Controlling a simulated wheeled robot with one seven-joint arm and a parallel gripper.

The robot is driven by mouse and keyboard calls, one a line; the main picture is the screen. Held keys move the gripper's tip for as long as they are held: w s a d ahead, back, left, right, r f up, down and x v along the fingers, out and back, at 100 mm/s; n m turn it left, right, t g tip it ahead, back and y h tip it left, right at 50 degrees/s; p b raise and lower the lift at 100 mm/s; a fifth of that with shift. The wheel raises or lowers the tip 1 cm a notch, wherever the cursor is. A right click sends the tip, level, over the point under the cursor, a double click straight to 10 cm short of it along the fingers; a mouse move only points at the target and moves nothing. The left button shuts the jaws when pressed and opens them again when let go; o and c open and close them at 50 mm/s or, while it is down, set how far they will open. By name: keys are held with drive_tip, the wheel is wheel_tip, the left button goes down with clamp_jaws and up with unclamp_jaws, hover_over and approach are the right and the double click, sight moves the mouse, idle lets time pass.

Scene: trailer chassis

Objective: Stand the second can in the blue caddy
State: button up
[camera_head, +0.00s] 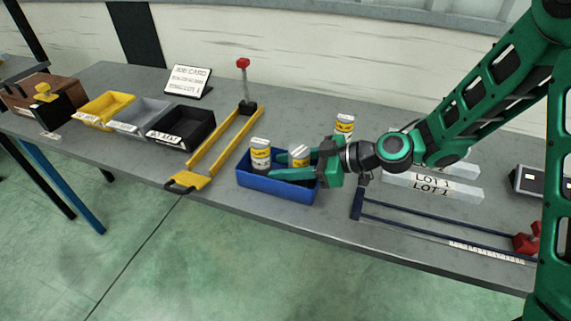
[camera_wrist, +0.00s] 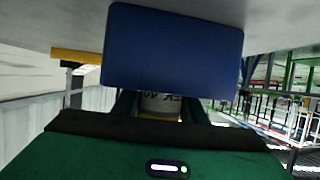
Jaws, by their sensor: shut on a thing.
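The blue caddy (camera_head: 272,187) stands on the grey bench near its front edge. One white can with a yellow band (camera_head: 260,153) stands upright in its left part. My gripper (camera_head: 296,164) reaches in from the right, over the caddy's right part, and is shut on a second such can (camera_head: 299,155). This can looks upright; its lower part is hidden by the fingers and caddy wall, so I cannot tell whether it touches the floor. In the wrist view the held can (camera_wrist: 160,104) shows between the fingers, partly covered by the caddy (camera_wrist: 172,48).
A third can (camera_head: 344,124) stands behind my wrist. Left of the caddy lies a yellow frame (camera_head: 222,150) with a red-knobbed post. Yellow, grey and black bins (camera_head: 183,134) stand farther left. A dark blue frame (camera_head: 430,230) and LOT 1 blocks (camera_head: 432,188) lie to the right.

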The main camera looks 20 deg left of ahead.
drive_tip(key=o, duration=0.9)
drive_tip(key=shift+o, duration=0.2)
drive_tip(key=v, duration=1.2)
